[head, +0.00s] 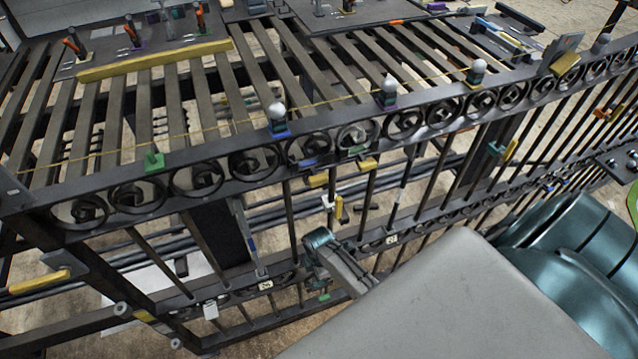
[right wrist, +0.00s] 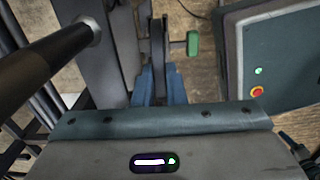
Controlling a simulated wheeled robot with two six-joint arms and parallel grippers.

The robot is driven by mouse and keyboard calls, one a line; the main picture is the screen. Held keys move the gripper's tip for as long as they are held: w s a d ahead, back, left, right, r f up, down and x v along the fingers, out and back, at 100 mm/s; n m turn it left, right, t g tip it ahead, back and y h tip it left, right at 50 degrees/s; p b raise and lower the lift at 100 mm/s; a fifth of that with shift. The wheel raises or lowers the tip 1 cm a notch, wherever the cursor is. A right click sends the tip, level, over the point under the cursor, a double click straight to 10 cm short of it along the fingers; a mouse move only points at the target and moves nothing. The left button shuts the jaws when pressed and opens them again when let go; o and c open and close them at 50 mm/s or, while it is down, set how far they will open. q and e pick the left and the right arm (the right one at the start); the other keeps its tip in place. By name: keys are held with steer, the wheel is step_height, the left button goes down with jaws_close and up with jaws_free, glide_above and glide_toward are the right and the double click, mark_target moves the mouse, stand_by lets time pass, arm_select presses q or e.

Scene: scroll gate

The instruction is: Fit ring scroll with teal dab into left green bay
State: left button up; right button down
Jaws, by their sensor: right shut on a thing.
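My right gripper (right wrist: 156,88) is shut on a dark, flat piece (right wrist: 158,45) seen edge-on in the right wrist view. It could be the ring scroll, but its ring shape and any teal dab cannot be made out. In the head view my right gripper (head: 318,241) is low at the gate's bars, and what it holds is not clear there. A small green piece (head: 323,296) shows below the gripper. Which bay is the left green one I cannot tell. My left gripper is not in view.
The dark gate's upper rail (head: 230,183) carries a row of round scrolls, white-topped posts (head: 278,112) and coloured tabs. A lower rail (head: 230,295) runs below, with upright bars between. In the right wrist view a green handle (right wrist: 192,43) is beside the held piece, and a dark bar crosses left.

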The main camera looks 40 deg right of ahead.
steer(key=shift+f+b, duration=0.3)
steer(key=shift+f, duration=0.35)
stand_by(0.4)
steer(key=c, duration=1.4)
jaws_free()
steer(key=shift+r, duration=0.1)
step_height(320, 180, up, 11)
steer(key=shift+f, duration=0.15)
